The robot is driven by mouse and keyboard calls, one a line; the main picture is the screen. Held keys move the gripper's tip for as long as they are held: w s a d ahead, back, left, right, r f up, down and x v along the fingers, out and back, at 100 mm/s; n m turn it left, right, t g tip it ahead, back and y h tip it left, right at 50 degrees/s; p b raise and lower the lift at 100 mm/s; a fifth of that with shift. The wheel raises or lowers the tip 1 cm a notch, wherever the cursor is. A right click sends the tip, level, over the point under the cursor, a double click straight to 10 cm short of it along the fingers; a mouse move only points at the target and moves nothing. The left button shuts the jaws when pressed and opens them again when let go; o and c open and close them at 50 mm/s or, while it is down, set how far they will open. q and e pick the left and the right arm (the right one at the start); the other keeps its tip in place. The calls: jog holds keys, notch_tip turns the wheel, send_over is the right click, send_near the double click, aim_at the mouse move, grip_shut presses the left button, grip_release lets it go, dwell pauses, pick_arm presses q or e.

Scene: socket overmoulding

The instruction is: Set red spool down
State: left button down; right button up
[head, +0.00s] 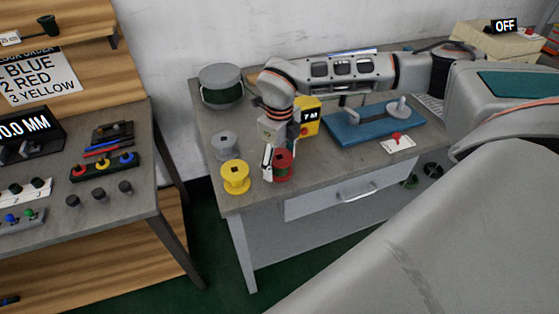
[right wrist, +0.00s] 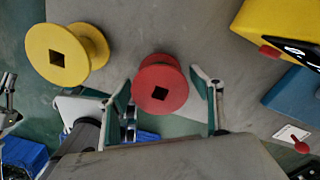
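The red spool (head: 283,165) stands upright near the front edge of the grey table, right of the yellow spool (head: 235,177). In the right wrist view, the red spool (right wrist: 161,84) shows its top and square hole between the two fingers. My right gripper (head: 270,163) is lowered around it; its fingers (right wrist: 163,88) look apart, with a narrow gap on each side of the spool. The spool appears to rest on the table, but its underside is hidden. My left gripper is not in view.
A grey spool (head: 226,146) stands behind the yellow one, with a large drum (head: 221,86) farther back. A yellow box (head: 308,117) and a blue fixture (head: 372,124) stand to the right. A side table (head: 142,197) at left holds switches and knobs.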

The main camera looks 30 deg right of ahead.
jog(key=shift+r, duration=0.1)
notch_tip(320, 180, up, 12)
dwell(0.5)
dwell(0.5)
